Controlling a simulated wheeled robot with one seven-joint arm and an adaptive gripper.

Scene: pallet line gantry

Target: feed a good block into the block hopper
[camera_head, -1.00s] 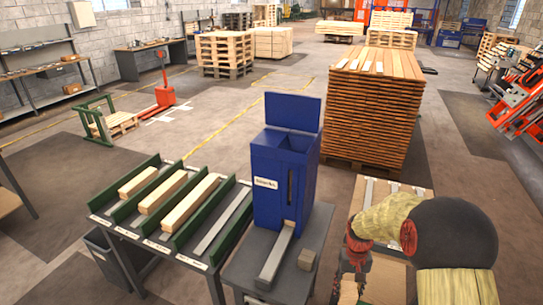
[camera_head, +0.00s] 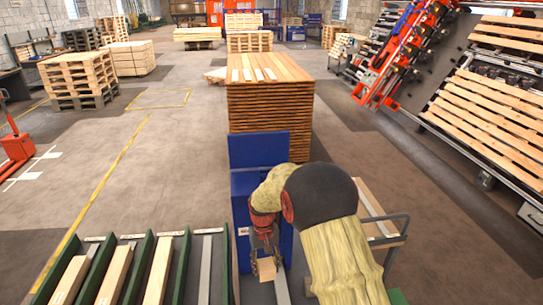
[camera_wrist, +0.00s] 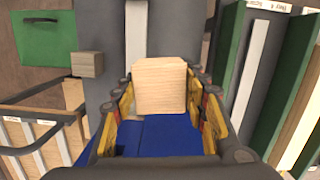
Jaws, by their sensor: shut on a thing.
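My gripper (camera_head: 264,250) is shut on a pale wooden block (camera_head: 267,268). The block (camera_wrist: 160,85) shows clean, squared faces between the fingers in the wrist view. The blue block hopper (camera_head: 240,195) stands beside and behind my gripper, with its lid (camera_head: 258,149) raised; my arm hides much of it. In the wrist view, blue hopper surface (camera_wrist: 150,135) lies below the held block, between the fingers. I cannot tell whether the block is over the hopper's opening. Another small block (camera_wrist: 87,64) lies on the grey stand beside the chute strip (camera_wrist: 136,35).
Green-walled lanes (camera_head: 130,275) with boards lie left of the hopper. A tall stack of boards (camera_head: 268,105) rises behind it. A cart with a rail (camera_head: 385,240) stands close on the right. Open floor (camera_head: 150,170) lies at the left.

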